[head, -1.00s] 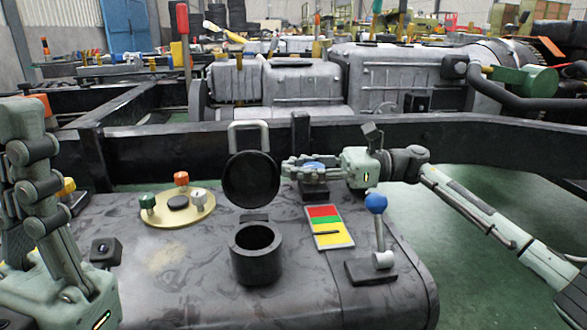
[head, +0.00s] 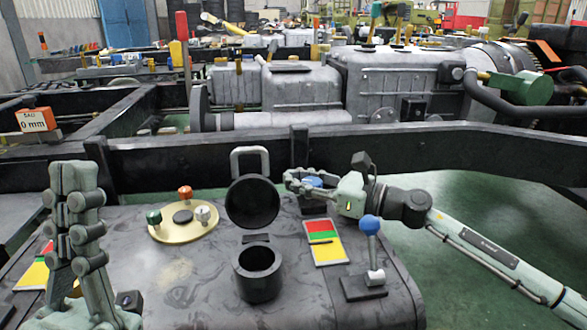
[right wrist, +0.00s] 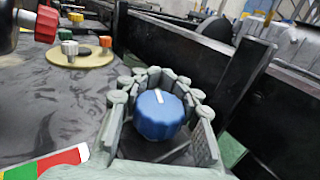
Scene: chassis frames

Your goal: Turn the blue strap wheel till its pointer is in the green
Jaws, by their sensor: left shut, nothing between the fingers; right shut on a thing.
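The blue strap wheel (head: 313,182) is a ribbed blue knob at the back right of the dark tank top. In the right wrist view the knob (right wrist: 158,114) has a white mark on top. My right gripper (head: 300,180) is shut around its sides; the fingers (right wrist: 158,95) flank it. A gauge card (head: 328,256), red, green and yellow, lies in front of it. Its dark pointer (head: 321,242) sits near the green-yellow border; I cannot tell exactly which side. My left gripper (head: 76,178) is shut and empty, raised at the left.
A black cup (head: 258,280) with its lid (head: 252,203) raised stands left of the card. A blue-topped lever (head: 370,250) stands right of it. A brass plate with small knobs (head: 172,232) and another colour card (head: 30,275) lie left. A black frame rail (head: 420,142) runs behind.

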